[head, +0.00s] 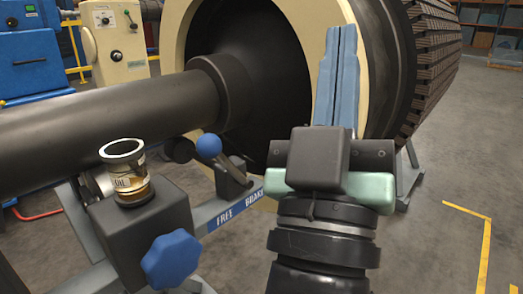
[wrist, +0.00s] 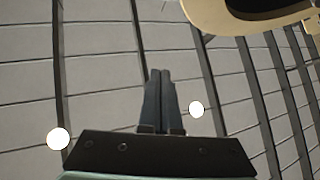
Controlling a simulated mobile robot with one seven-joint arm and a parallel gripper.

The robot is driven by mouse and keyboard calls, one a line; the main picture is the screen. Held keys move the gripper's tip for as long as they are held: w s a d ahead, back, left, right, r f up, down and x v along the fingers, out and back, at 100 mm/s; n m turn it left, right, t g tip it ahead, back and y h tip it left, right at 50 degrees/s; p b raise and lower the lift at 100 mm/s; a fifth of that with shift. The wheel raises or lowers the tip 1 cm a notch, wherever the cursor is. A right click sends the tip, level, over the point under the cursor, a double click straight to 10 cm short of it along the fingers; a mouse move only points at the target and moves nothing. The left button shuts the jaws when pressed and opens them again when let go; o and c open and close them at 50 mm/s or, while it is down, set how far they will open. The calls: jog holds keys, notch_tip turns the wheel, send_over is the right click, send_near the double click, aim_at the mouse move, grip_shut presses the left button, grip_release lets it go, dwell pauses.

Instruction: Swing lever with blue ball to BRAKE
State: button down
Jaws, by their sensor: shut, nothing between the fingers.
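The lever's blue ball (head: 208,146) is left of centre in the head view. Its dark arm (head: 233,171) slopes from the ball down to the right, to a dark bracket on the grey stand rail. A blue label on the rail reads FREE (head: 223,218) on the left and BRAKE (head: 254,197) on the right. The ball leans to the left, the FREE side. My gripper (head: 341,32) is raised to the right of the lever, apart from it, with its blue fingers together and empty. The closed fingers also show in the wrist view (wrist: 160,73); the lever does not.
A dark shaft (head: 110,120) runs behind the ball into the large rotor with a cream ring (head: 333,12). Open floor (head: 440,170) lies right.

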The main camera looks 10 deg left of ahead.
notch_tip(320, 180, down, 10)
jog(key=w+a+n+g+y+p, duration=0.25)
jog(key=n+y+p, duration=0.25)
jog(key=n+p, duration=0.75)
jog(key=s+a+f+n+g+y+p, duration=0.1)
jog(key=s+a+f+n+g+y, duration=0.1)
jog(key=f+n, duration=0.4)
jog(key=s+a+f+n+g+y+p, duration=0.2)
jog(key=s+a+f+n+g+y, duration=0.1)
jog(key=s+a+f+n+y, duration=0.2)
notch_tip(320, 180, down, 2)
jog(key=s+n+y, duration=0.1)
jog(key=n, duration=0.2)
jog(key=shift+s+a+f+n, duration=0.2)
jog(key=shift+a+n, duration=0.05)
jog(key=shift+n, duration=0.1)
jog(key=p, duration=0.3)
send_near(227, 165)
jog(key=w+a+r, duration=0.2)
jog(key=w+a, duration=0.2)
jog(key=shift+w+a, duration=0.3)
jog(key=shift+w, duration=0.1)
jog(key=shift+r+p, duration=0.25)
jog(key=shift+p, duration=0.2)
jog(key=shift+w+r+m+p, duration=0.1)
jog(key=shift+m+p, duration=0.3)
jog(key=shift+p, duration=0.2)
